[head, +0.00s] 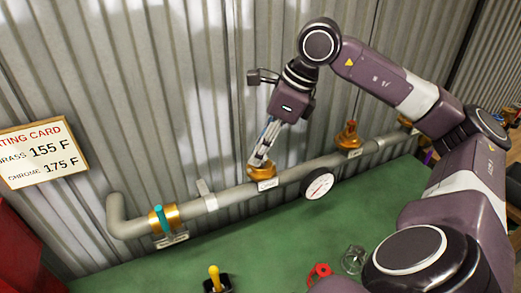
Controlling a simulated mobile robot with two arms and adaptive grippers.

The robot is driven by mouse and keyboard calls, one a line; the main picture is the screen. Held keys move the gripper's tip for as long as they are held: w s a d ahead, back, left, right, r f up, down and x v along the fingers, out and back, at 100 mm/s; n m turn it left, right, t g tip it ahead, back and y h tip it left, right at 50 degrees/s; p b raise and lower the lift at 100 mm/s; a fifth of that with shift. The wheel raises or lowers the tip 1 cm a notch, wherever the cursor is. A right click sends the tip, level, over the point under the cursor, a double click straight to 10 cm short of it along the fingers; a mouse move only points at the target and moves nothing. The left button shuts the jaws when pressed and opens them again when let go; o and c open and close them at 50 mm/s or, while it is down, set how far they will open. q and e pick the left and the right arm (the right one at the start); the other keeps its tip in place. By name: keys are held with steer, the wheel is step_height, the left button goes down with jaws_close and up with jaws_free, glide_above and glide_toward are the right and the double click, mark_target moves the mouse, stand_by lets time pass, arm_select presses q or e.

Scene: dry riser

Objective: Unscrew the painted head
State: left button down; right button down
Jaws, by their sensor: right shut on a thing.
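A grey pipe (232,200) runs along the corrugated wall and carries several brass fittings. My right gripper (261,158) points down at the middle brass fitting (262,173), which has a white label below it. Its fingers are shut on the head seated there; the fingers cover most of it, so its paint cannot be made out. Another fitting with an orange-brown head (347,134) stands upright on the pipe to the right, clear of the gripper. My left gripper is not in view.
A round gauge (317,184) hangs on the pipe just right of the gripper. A teal-handled brass valve (163,218) is at left. A yellow-handled item (215,279), a red ring (320,271) and a wire cage (353,260) lie on the green bench (262,245). A card (42,152) lists temperatures.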

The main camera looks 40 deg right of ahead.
steer(key=shift+a+n+y, duration=0.1)
steer(key=shift+n+y, duration=0.2)
steer(key=shift+n, duration=0.7)
steer(key=n+p, duration=0.1)
steer(key=n+g+p, duration=0.1)
steer(key=n+p, duration=0.1)
steer(key=shift+r+n+g+y, duration=0.25)
steer(key=shift+n+g+y, duration=0.05)
steer(key=shift+g+y, duration=0.1)
steer(key=shift+s+f+n+g+p, duration=0.15)
steer(key=shift+n+g+p, duration=0.15)
steer(key=shift+n+p, duration=0.45)
steer(key=shift+f+n, duration=0.15)
steer(key=shift+n, duration=0.2)
